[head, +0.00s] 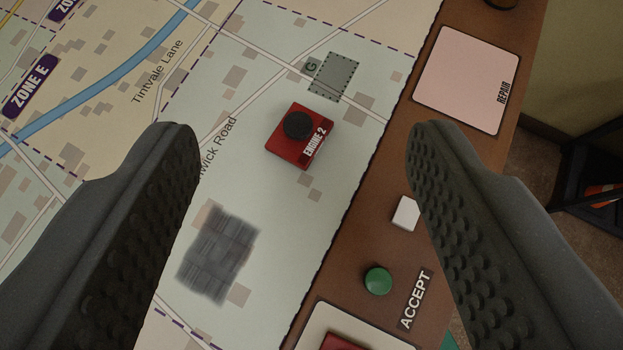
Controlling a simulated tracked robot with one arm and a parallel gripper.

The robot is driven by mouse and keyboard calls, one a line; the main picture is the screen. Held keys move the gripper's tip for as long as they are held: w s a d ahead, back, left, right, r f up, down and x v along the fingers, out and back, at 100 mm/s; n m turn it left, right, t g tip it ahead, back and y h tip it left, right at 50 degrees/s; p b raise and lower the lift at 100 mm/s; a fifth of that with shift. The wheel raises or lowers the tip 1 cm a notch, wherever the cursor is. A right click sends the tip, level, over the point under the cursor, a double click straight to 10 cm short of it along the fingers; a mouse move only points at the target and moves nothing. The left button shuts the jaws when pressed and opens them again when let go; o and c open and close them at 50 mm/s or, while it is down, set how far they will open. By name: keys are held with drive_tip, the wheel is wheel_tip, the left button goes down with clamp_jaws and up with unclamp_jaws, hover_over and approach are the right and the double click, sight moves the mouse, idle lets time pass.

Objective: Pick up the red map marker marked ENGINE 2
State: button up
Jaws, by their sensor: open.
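The red map marker marked ENGINE 2 (284,150) lies on the map (350,180) near the top middle of the head view. My gripper (302,135) is open and empty. One finger stands on each side of the picture, with the marker showing between the fingertips and touching neither. I cannot tell how high the fingers are above the map.
The brown console edge (385,215) runs along the map's right side. It bears a pink REPAIR panel (465,80), a white block (405,213) and a green ACCEPT button (377,281). Part of another red piece (345,342) shows at the bottom. The map around the marker is clear.

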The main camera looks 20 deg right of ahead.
drive_tip(key=w+a+f+m+h, duration=0.1)
drive_tip(key=w+a+f+h, duration=0.15)
drive_tip(key=f, duration=0.55)
drive_tip(key=w+a+f+m+h, duration=0.1)
drive_tip(key=a+f+m+h, duration=0.15)
drive_tip(key=f, duration=0.65)
drive_tip(key=b, duration=0.1)
approach(297, 130)
drive_tip(key=w+d, duration=0.2)
drive_tip(key=w, duration=0.1)
drive_tip(key=shift+d+f+n+g+y, duration=0.2)
drive_tip(key=shift+d+n+g+y, duration=0.1)
drive_tip(key=shift+y, duration=0.1)
drive_tip(key=x, duration=0.4)
drive_tip(key=shift+d+f+b, duration=0.2)
drive_tip(key=shift+f+b, duration=0.2)
drive_tip(key=shift+w+d+f, duration=0.1)
drive_tip(key=shift+w+d, duration=0.15)
drive_tip(key=c, duration=1.1)
